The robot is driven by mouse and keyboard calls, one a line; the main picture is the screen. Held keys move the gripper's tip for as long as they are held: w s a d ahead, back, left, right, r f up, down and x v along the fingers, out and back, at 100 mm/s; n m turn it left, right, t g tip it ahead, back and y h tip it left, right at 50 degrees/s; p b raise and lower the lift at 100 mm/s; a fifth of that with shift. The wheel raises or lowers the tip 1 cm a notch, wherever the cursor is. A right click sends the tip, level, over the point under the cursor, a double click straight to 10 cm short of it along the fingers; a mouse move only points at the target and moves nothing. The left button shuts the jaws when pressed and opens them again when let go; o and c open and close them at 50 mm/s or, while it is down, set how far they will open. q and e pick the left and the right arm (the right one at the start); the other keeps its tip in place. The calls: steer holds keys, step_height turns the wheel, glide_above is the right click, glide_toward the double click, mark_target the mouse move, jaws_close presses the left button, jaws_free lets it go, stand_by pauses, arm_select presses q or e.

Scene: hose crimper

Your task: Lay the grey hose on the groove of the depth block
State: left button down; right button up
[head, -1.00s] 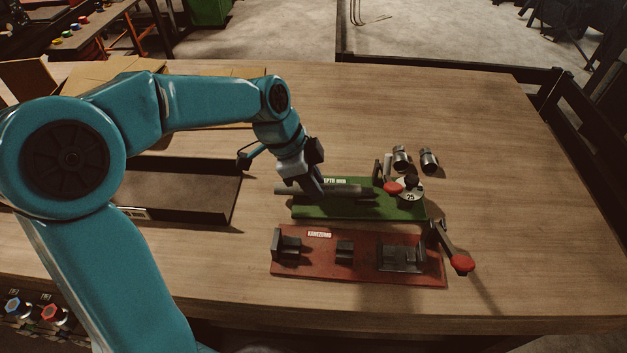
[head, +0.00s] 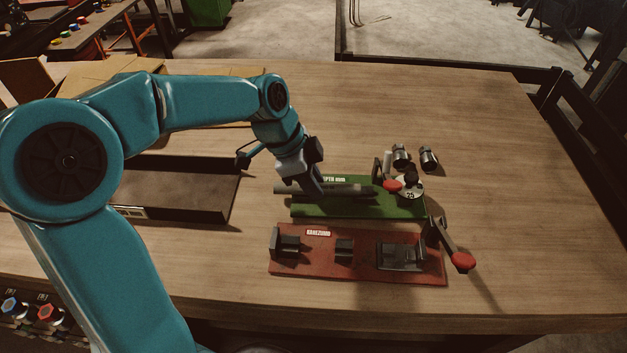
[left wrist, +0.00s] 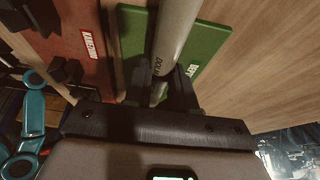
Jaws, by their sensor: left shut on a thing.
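The grey hose (head: 343,189) lies lengthwise over the green plate of the depth block (head: 310,211), its left end reaching past the plate's left edge. My left gripper (head: 316,190) is shut on the hose near its left part. In the left wrist view the hose (left wrist: 173,35) runs away between the fingers of the left gripper (left wrist: 163,88), above the green depth block (left wrist: 210,45). The groove is hidden under the hose and fingers, so I cannot tell whether the hose touches it. My right gripper is not in view.
A red plate (head: 310,265) with black blocks and a red-knobbed lever (head: 462,262) sits in front. Two metal fittings (head: 402,158) (head: 428,159) stand behind. A dark tray (head: 190,190) lies left. The table's right side is clear.

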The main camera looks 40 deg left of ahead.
arm_select(q)
steer(key=shift+s+f, duration=0.1)
steer(key=shift+f, duration=0.1)
steer(key=c, duration=0.8)
jaws_free()
steer(key=shift+c, duration=0.2)
steer(key=shift+a, duration=0.25)
steer(key=shift+d+r, duration=0.2)
steer(key=shift+r, duration=0.1)
steer(key=shift+a+r+p, duration=0.1)
steer(key=shift+r+p, duration=0.6)
step_height(320, 180, up, 2)
steer(key=shift+p, duration=0.7)
steer(key=shift+r+p, duration=1.5)
steer(key=shift+r, duration=0.6)
